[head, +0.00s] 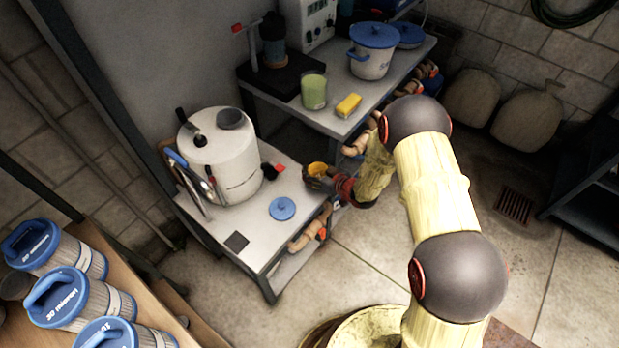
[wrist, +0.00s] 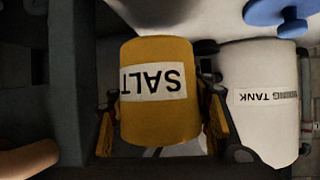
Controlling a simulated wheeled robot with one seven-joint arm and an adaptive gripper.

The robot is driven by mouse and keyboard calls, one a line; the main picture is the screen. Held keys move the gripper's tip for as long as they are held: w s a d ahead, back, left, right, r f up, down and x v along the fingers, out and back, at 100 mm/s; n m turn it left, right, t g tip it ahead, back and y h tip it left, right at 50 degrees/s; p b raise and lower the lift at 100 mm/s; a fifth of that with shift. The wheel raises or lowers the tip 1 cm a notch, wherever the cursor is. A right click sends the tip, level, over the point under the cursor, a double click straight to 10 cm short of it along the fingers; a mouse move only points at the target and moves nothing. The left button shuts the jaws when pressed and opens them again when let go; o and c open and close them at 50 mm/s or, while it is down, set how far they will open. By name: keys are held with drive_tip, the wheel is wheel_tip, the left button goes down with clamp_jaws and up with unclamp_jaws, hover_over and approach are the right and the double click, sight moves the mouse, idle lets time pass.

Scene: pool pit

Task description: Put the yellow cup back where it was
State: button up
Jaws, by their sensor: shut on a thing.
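The yellow cup (head: 317,169) is in my gripper (head: 320,181), at the right edge of the low white table, beside the taller bench. In the wrist view the cup (wrist: 158,118) fills the middle, and its "SALT" label reads upside down. The two fingers of my gripper (wrist: 160,128) are shut on the cup, one on either side. In the head view the gripper hides much of the cup. I cannot tell whether its base touches the table.
A white tank (head: 222,160) stands on the low table (head: 262,245), left of the cup. A blue disc (head: 282,208) and a black square (head: 236,242) lie in front. The taller bench (head: 405,72) holds a green cup (head: 314,90), a yellow block (head: 348,105) and a white pot (head: 370,66).

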drive_tip(key=shift+w+a+f, duration=0.2)
drive_tip(key=shift+w+f, duration=0.4)
drive_tip(key=shift+f, duration=0.15)
drive_tip(key=shift+w+a+f+b, duration=0.15)
drive_tip(key=shift+f+b, duration=0.45)
drive_tip(key=shift+f, duration=0.3)
drive_tip(key=shift+w+d+f+b, duration=0.15)
drive_tip(key=shift+f+b, duration=0.45)
drive_tip(key=shift+f, duration=0.3)
drive_tip(key=shift+a, duration=0.1)
drive_tip(key=shift+f, duration=0.15)
drive_tip(key=o, duration=1.1)
drive_tip(key=shift+c, duration=0.2)
